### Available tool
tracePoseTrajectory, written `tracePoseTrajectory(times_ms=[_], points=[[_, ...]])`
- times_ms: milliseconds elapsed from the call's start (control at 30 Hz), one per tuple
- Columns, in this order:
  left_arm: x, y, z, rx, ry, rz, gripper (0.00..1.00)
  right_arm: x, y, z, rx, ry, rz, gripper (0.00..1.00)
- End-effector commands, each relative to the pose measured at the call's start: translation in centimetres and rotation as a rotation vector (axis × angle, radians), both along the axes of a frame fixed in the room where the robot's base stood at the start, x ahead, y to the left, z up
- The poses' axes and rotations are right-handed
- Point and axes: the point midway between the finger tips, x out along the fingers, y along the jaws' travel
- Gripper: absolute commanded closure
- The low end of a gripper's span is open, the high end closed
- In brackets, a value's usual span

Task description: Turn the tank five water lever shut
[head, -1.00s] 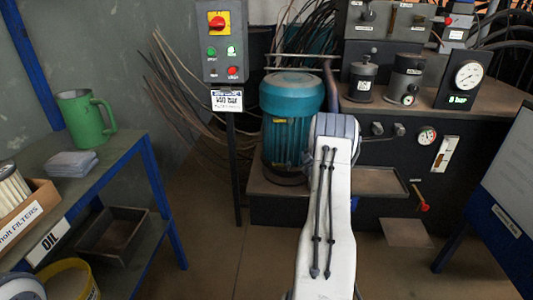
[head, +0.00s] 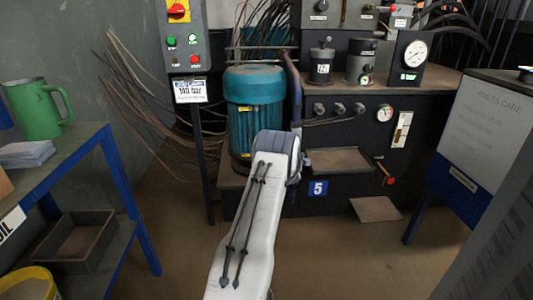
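A blue plate with a white 5 (head: 318,188) is on the dark front of the hydraulic tank (head: 335,205), low and left of centre. A small lever with a red handle (head: 388,178) is on the same front, to the right of the plate. Its handle slants down to the right from a brass-coloured fitting. One of my white arms reaches up from the bottom centre and ends in front of the tank's left part. No gripper fingers show on it. My other arm's gripper is not in view. Nothing is seen touching the red lever.
A teal motor (head: 254,105) and a control box (head: 184,40) stand left of the tank. A bench with a green mug (head: 38,110) is at the left. A board reading PRESS CARE (head: 495,125) stands at the right. Open floor (head: 350,250) lies before the tank.

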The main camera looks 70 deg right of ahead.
Motion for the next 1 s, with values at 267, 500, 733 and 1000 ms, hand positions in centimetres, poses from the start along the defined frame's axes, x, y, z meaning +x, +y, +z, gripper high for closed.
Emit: tracePoseTrajectory(times_ms=[267, 500, 733, 1000], points=[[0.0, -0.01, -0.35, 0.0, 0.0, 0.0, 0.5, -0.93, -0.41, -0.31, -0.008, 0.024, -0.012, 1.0], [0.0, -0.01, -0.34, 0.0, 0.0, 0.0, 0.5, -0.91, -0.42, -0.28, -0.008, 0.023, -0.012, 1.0], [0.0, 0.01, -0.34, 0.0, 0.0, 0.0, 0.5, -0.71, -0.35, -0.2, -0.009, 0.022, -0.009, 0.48], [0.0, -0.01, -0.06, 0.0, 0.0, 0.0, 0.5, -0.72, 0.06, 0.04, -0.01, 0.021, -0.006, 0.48]])
